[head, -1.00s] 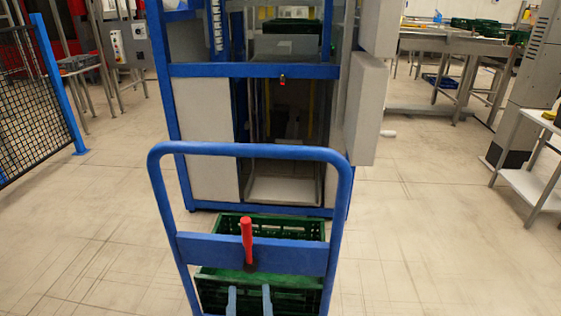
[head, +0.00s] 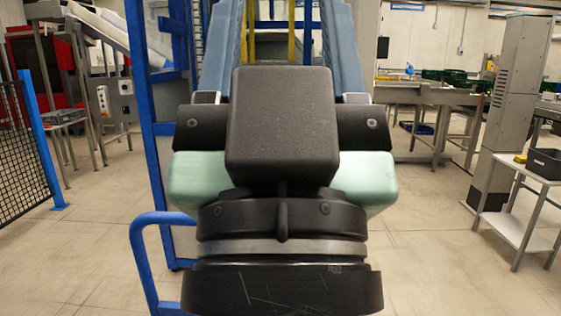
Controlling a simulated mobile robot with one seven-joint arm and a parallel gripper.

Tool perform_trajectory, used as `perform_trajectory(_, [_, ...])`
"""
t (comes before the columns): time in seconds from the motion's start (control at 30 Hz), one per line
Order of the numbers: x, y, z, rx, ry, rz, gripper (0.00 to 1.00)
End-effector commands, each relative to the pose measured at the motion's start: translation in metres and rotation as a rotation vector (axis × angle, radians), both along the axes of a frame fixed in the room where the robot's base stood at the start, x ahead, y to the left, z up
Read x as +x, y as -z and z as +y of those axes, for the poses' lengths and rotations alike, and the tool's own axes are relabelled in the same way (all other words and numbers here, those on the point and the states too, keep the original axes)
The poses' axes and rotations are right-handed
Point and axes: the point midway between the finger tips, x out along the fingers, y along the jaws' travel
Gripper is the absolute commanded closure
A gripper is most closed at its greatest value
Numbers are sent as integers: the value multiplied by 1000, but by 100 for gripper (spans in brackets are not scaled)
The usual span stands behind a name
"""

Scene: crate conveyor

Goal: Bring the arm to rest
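My gripper (head: 281,10) fills the middle of the head view, raised close in front of the camera. Its dark body and pale green housing are nearest, and two blue-grey fingers point up and away from me. The fingers are well apart, with nothing held between them; their tips reach the top edge of the picture. The gripper hides most of what stands behind it.
The blue trolley handle (head: 140,255) shows at lower left, mostly hidden. Behind stands a blue-framed machine (head: 140,100). A mesh fence (head: 20,150) is left; a small table (head: 528,168) with a black bin (head: 545,163) is right. Floor is clear on both sides.

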Motion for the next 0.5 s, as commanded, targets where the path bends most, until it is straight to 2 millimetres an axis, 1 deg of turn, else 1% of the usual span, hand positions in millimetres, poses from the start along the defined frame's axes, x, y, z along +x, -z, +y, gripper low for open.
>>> perform_trajectory(0.03, [0,-25,0,0,-1,0,43])
perform_trajectory(0.17, [0,-59,1,0,-1,1,43])
perform_trajectory(0.5, [1,-162,1,0,-3,2,43])
